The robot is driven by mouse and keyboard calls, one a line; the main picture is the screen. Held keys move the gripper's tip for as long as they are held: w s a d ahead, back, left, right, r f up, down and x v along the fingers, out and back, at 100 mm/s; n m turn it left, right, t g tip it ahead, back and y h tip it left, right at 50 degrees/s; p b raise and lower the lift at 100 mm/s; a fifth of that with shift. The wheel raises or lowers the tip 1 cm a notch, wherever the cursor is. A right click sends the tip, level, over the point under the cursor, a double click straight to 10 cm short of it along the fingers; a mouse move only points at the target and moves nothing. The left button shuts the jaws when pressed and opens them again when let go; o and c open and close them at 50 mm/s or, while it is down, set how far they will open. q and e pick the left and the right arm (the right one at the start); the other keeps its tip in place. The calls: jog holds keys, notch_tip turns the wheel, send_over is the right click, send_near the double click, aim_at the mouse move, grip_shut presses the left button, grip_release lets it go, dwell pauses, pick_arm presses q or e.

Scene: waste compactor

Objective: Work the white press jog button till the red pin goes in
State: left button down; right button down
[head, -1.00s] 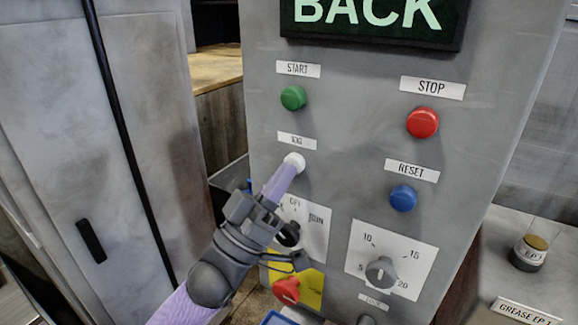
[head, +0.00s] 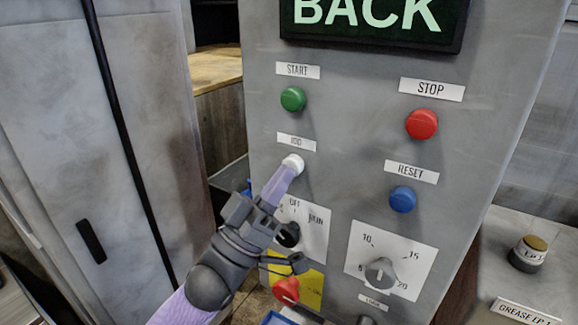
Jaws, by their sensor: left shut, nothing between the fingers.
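The white jog button (head: 293,162) sits on the grey control panel (head: 340,130), under a small label and below the green START button (head: 292,99). My left gripper (head: 284,176) is shut, with its fingertips right at the lower left of the white button. They seem to touch it, though I cannot tell how far it is pressed. My right gripper is not in view. No red pin shows; the dark display (head: 376,22) at the top reads BACK.
Near the white button are a red STOP button (head: 422,124), a blue RESET button (head: 403,199), a numbered dial (head: 381,272), a black selector (head: 288,235) and a red switch (head: 286,290) on yellow. A grey cabinet (head: 60,120) stands left. A grease pot (head: 528,254) stands right.

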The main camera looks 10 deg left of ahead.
pick_arm(q)
jog(key=shift+s+a+p, duration=0.2)
jog(key=shift+s+p, duration=0.1)
jog(key=shift+s, duration=0.4)
jog(key=s, duration=0.1)
jog(key=s+a+p, duration=0.1)
jog(key=s, duration=0.1)
jog(key=s+p, duration=0.1)
jog(key=shift+s+a, duration=0.35)
jog(key=shift+a, duration=0.05)
